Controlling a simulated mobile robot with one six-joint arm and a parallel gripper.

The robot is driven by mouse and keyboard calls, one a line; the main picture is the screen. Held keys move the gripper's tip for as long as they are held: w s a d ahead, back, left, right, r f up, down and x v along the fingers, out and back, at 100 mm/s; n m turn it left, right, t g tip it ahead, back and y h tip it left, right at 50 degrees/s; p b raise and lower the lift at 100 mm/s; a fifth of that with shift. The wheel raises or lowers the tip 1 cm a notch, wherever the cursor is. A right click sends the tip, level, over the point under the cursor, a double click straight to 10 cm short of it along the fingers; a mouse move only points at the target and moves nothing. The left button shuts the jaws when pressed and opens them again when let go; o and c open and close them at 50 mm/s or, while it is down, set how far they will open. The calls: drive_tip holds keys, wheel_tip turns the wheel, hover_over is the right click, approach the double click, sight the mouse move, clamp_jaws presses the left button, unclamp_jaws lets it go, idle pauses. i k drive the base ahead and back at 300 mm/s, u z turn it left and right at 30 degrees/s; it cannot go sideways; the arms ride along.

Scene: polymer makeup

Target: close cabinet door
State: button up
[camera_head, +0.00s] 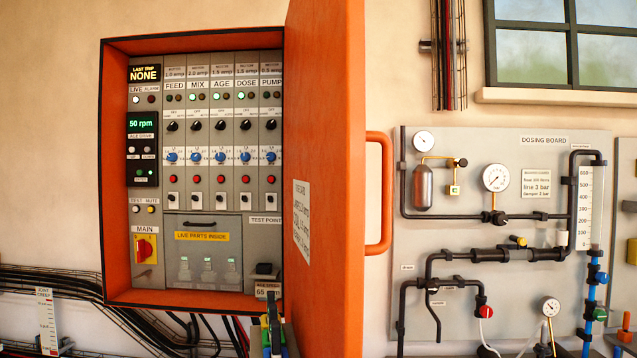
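The orange cabinet (116,200) hangs on the wall at the left, with its control panel exposed. Its orange door (330,120) stands wide open, hinged at the cabinet's right side and swung out towards me. The door's inner face shows, with a white label on it. An orange D-shaped handle (387,195) sticks out to the right from the door's outer side. Nothing is seen touching the handle.
Right of the door is a dosing board (520,235) with gauges, pipes and valves. Cables (60,285) run at lower left.

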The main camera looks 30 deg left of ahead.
sight(325, 135)
drive_tip(key=u, duration=0.45)
drive_tip(key=i, duration=1.25)
drive_tip(key=u, duration=1.85)
drive_tip(key=k, duration=0.6)
